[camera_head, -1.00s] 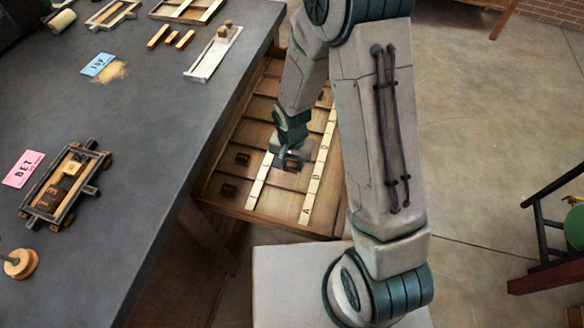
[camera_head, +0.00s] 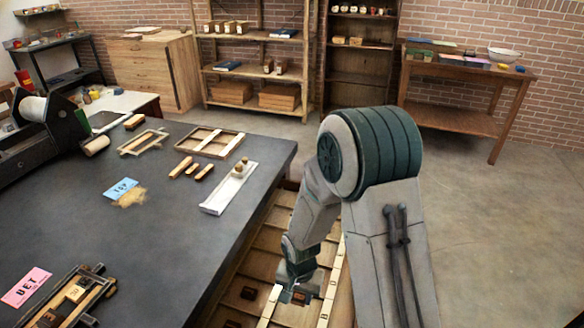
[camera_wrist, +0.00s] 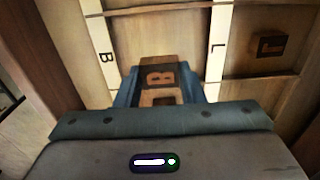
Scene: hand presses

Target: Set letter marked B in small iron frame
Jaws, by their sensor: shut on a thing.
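My gripper (camera_head: 299,290) is over the wooden type case (camera_head: 262,262) beside the table, shut on a brown letter block. In the wrist view the block (camera_wrist: 160,80) stands between the blue fingers with a dark B on its face. A strip marked B (camera_wrist: 104,57) runs left of it in the case. The small iron frame (camera_head: 68,300) lies on the table at the lower left, partly cut off by the picture edge, with blocks inside it. A pink card reading BET (camera_head: 27,287) lies beside it.
Another letter block (camera_wrist: 269,44) lies in a compartment to the right in the wrist view. On the table are a blue card (camera_head: 121,188), a pale tray (camera_head: 229,188), wooden strips (camera_head: 190,168) and a wooden frame (camera_head: 209,142). The table middle is clear.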

